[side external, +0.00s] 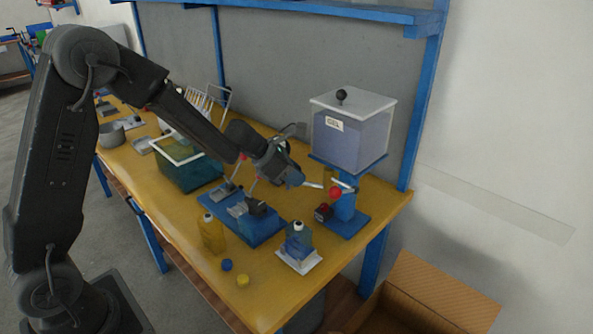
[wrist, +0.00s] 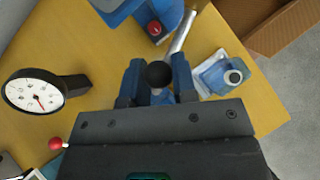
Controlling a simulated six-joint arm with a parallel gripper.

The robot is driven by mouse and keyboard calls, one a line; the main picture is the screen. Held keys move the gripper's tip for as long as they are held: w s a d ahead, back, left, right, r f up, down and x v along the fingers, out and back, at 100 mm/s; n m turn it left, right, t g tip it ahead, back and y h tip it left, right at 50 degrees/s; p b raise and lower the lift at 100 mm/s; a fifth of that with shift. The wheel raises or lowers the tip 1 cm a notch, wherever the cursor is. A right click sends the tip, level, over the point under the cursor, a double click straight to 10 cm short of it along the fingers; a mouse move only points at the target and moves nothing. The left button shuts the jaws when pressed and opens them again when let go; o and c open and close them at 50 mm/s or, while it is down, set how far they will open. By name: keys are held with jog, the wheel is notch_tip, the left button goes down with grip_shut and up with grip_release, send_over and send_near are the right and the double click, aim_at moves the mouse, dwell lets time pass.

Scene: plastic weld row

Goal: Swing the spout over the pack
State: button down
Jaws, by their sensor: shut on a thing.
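The pack (side external: 299,242), a blue container with a pale round neck, stands on a white plate near the table's front corner. It shows right of my gripper in the wrist view (wrist: 214,75). The spout (wrist: 182,32), a thin silver tube, runs from the blue stand towards my fingers, left of the pack's neck; its near end is partly hidden. In the side view a silver tube (side external: 313,185) shows beside my fingertips. My gripper (wrist: 158,80) is shut on a black ball knob (wrist: 159,73) between its blue fingers. My gripper (side external: 300,180) is above and behind the pack.
A lidded tank (side external: 350,138) stands on a blue stand with a red knob (side external: 335,193). A blue fixture (side external: 240,220), a yellow bottle (side external: 211,235) and two caps lie to the left. A dial gauge (wrist: 35,92) shows left of my gripper. A cardboard box (side external: 430,295) is below the table.

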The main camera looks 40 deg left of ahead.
jog(key=shift+s+d+f+n+t+y, duration=0.1)
jog(key=shift+s+d+n+t+y, duration=0.1)
jog(key=shift+s+n+y, duration=0.3)
jog(key=shift+s+d+f+n+t+y, duration=0.1)
jog(key=shift+s+d+n+y, duration=0.15)
jog(key=shift+n, duration=0.35)
jog(key=shift+a+n, duration=0.1)
jog(key=shift+n, duration=0.2)
jog(key=c, duration=1)
grip_release()
jog(key=shift+r, duration=0.1)
jog(key=v, duration=1.3)
jog(key=shift+s+r, duration=0.3)
jog(key=shift+s, duration=0.05)
